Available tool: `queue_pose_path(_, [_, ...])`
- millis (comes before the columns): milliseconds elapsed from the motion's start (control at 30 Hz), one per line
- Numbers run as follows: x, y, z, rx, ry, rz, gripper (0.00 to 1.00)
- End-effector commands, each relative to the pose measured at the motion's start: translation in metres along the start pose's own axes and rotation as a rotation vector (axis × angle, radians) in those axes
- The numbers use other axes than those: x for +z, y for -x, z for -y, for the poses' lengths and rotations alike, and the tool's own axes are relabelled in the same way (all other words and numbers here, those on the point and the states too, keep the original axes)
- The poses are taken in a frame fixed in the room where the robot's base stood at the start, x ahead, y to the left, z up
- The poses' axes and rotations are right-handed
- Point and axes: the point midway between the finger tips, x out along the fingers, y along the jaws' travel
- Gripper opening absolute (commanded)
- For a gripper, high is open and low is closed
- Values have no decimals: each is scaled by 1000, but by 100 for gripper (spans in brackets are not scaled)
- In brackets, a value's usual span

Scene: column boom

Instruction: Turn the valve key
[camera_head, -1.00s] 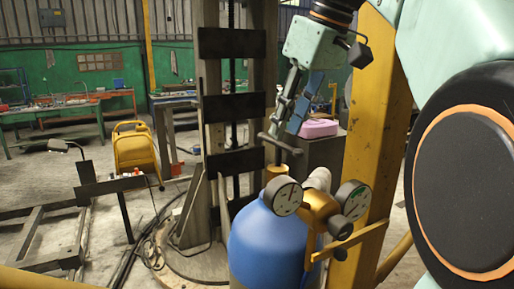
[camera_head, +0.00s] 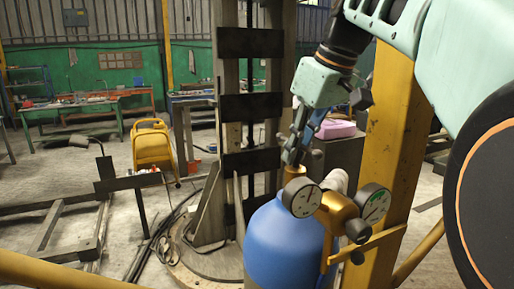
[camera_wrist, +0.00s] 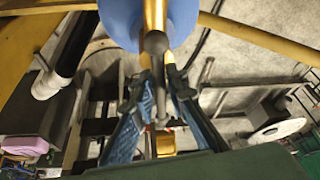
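The valve key is a dark grey bar with a ball end (camera_wrist: 155,42). In the head view only its right end (camera_head: 317,154) shows clearly, just above the brass valve top (camera_head: 294,173) of a blue gas cylinder (camera_head: 272,240). My gripper (camera_head: 293,160) points down at the key from above. In the wrist view the bar runs lengthwise between my two fingertips (camera_wrist: 164,80). The fingers look apart, with a narrow gap beside the bar; firm contact does not show. The fingers hide the middle of the key in the head view.
Two pressure gauges (camera_head: 302,199) (camera_head: 374,203) on a brass regulator stand close in front of the key. A yellow post (camera_head: 392,150) rises to the right. A dark steel column (camera_head: 229,105) stands behind. A pink object (camera_head: 336,129) lies on a grey cabinet behind the gripper.

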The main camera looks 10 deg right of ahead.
Motion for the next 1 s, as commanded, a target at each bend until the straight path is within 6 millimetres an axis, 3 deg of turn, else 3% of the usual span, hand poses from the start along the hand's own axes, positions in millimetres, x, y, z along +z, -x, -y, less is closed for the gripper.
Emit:
queue_pose_path(100, [0,0,0,0,0,0,0])
queue_pose_path(1000, [0,0,0,-1,0,0,0])
